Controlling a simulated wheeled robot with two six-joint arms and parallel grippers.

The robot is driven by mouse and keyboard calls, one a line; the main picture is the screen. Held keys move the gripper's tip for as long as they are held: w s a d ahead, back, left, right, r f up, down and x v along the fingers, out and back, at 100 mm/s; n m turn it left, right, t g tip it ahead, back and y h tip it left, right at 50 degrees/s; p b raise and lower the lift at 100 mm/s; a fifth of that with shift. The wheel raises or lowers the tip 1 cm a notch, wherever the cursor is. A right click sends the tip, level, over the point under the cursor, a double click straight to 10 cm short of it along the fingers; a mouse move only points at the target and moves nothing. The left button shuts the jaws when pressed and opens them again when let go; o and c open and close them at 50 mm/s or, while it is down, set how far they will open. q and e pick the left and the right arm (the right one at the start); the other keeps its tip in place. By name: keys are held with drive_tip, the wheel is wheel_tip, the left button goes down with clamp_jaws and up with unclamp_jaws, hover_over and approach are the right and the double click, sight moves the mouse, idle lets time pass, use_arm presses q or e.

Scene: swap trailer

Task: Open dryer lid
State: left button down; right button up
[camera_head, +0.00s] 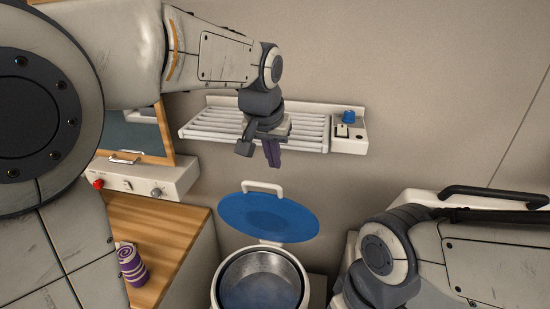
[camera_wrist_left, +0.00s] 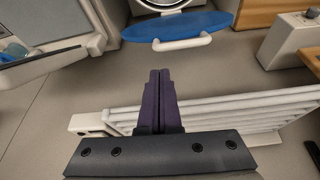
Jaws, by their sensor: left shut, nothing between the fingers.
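The blue oval lid (camera_head: 268,217) with a white handle (camera_head: 262,187) stands raised and tilted back behind the round metal drum (camera_head: 262,283). The drum's mouth is uncovered. In the left wrist view the lid (camera_wrist_left: 178,26), its handle (camera_wrist_left: 183,43) and part of the drum (camera_wrist_left: 165,4) show at the top. My left gripper (camera_head: 271,157) is shut and empty, in front of the wall rack and above the lid, apart from the handle. Its purple fingers (camera_wrist_left: 160,75) are together in the wrist view. My right arm shows at lower right, but its gripper is out of sight.
A white slatted rack (camera_head: 215,128) hangs on the wall, with a blue-knobbed control box (camera_head: 348,130) at its right end. On the left are a control panel (camera_head: 140,180), a wooden counter (camera_head: 180,222) and a purple striped cup (camera_head: 131,265). A black handle (camera_head: 490,192) shows at right.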

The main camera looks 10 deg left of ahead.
use_arm(q)
drive_tip(key=w+a+r, duration=0.2)
drive_tip(key=w+a, duration=0.1)
drive_tip(key=p, duration=0.5)
hover_over(265, 193)
drive_tip(key=shift+n+t, duration=0.3)
drive_tip(key=shift+n, duration=0.1)
drive_tip(key=f, duration=0.8)
drive_tip(key=shift+w+f, duration=0.25)
drive_tip(key=shift+w, duration=0.05)
drive_tip(key=shift+s+f, duration=0.15)
drive_tip(key=shift+s, duration=0.2)
